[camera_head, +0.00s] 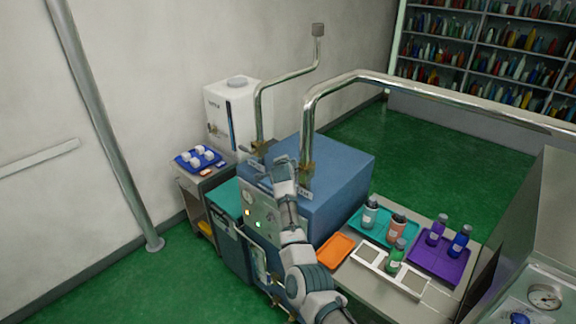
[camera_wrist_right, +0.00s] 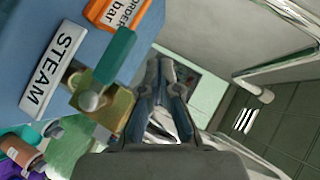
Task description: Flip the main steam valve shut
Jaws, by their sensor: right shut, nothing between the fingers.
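The steam valve shows in the right wrist view as a brass body (camera_wrist_right: 104,106) with a teal lever (camera_wrist_right: 116,54). The lever slants up and right from the rounded metal hub. A white STEAM label (camera_wrist_right: 52,68) is beside it on the blue cabinet (camera_head: 340,170). In the head view, brass fittings (camera_head: 307,170) sit at the foot of the large pipe; the lever is not clear there. My right gripper (camera_head: 282,163) is over the cabinet top, just left of those fittings. Its fingers (camera_wrist_right: 160,88) are shut and empty, beside the valve and apart from the lever. My left gripper is out of view.
A large steel pipe (camera_head: 420,88) and a thinner pipe (camera_head: 290,77) rise from the cabinet. An orange tag (camera_wrist_right: 128,14) is near the lever. A white tank (camera_head: 232,110) stands behind left. Trays with bottles (camera_head: 372,213) are on the right bench.

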